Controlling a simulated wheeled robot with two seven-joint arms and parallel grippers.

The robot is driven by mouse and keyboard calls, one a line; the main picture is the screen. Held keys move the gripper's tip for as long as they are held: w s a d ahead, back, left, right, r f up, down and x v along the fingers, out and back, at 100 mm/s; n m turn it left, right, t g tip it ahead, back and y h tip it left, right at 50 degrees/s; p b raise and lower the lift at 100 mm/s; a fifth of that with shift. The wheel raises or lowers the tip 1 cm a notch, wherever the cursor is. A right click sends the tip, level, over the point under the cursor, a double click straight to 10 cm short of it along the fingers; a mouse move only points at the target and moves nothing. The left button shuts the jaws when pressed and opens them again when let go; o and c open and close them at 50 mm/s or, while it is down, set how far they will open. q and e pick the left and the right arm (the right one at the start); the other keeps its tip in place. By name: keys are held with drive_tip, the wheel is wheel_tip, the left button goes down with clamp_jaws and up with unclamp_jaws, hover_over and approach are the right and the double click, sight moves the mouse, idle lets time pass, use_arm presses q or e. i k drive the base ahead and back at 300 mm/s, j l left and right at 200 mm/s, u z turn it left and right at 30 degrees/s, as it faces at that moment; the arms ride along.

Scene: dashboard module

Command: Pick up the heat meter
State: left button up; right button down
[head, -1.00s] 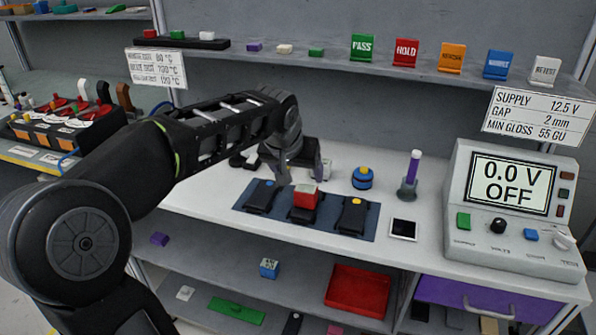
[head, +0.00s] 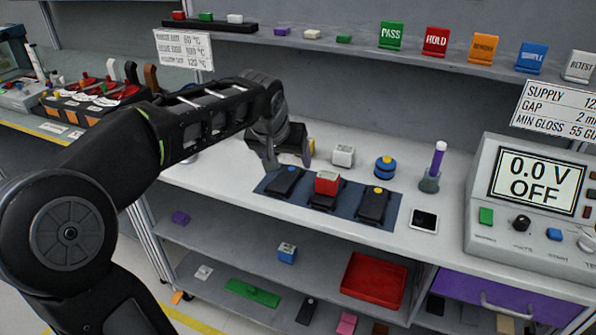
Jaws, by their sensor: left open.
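No object is clearly marked as the heat meter. A dark object with a yellow part (head: 309,147) shows partly behind my left gripper (head: 287,157), and I cannot tell what it is. My left gripper is open over the bench, pointing down, just behind a black module with a blue dot (head: 286,181). This module, a module with a yellow dot (head: 374,204) and a middle module under a red and white block (head: 327,184) lie on a blue mat (head: 393,214). I cannot see anything held. My right gripper is out of view.
On the bench (head: 220,178) are a white block (head: 343,156), a blue and yellow round item (head: 385,167), a purple-topped stick in a holder (head: 434,167) and a supply unit (head: 525,190). A red tray (head: 374,281) is on the lower shelf.

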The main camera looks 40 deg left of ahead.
sight(327, 184)
drive_tip(key=u, duration=1)
